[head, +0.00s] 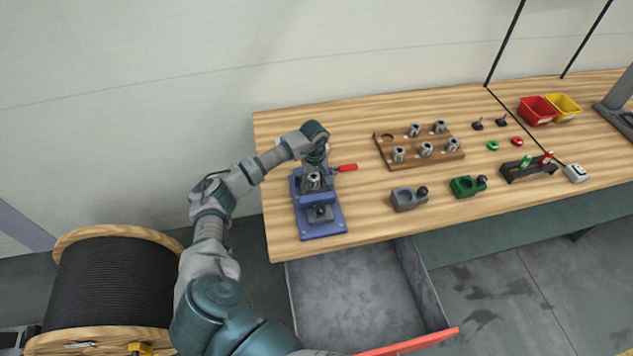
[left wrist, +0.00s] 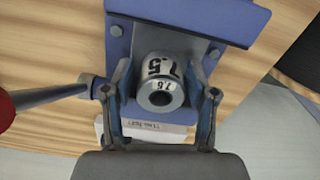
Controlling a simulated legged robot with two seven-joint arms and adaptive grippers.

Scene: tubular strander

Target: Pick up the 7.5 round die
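The 7.5 round die (left wrist: 160,80) is a silver cylinder with a central hole, marked "7.5". It sits at the blue press-like fixture (left wrist: 193,14) on the table, and it also shows in the head view (head: 313,181) just below my left gripper. My left gripper (left wrist: 162,98) is open, with one finger on each side of the die. In the left wrist view a gap shows between each finger and the die. The blue fixture (head: 322,222) stands near the table's left end in the head view. My right gripper is not in view.
A red-handled lever (head: 346,168) sticks out right of the fixture. A wooden rack (head: 440,161) holds several silver cylinders. A grey block (head: 406,200) and a green block (head: 466,187) stand near the front edge. An open drawer (head: 355,300) juts out below.

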